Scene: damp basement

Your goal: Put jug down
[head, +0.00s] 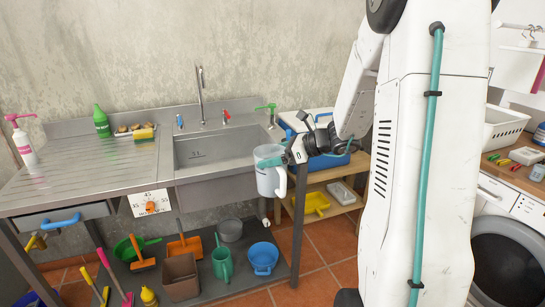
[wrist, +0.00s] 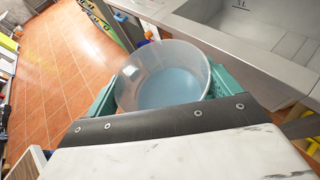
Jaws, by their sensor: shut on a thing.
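The jug (head: 268,180) is a pale, see-through vessel with a light handle at its right side. My gripper (head: 272,161) is shut on it, and the jug hangs in the air in front of the sink's right end, looking about upright. In the wrist view the jug (wrist: 165,62) sits between my two teal fingers, its open rim facing the camera. Its inside looks pale blue at the bottom; I cannot tell whether that is liquid. The jug's underside is hidden in the wrist view.
A green bottle (head: 101,122) and a pink-topped pump bottle (head: 22,140) stand there. A wooden shelf unit (head: 325,178) stands right. Pails and brushes fill the lower shelf (head: 215,290).

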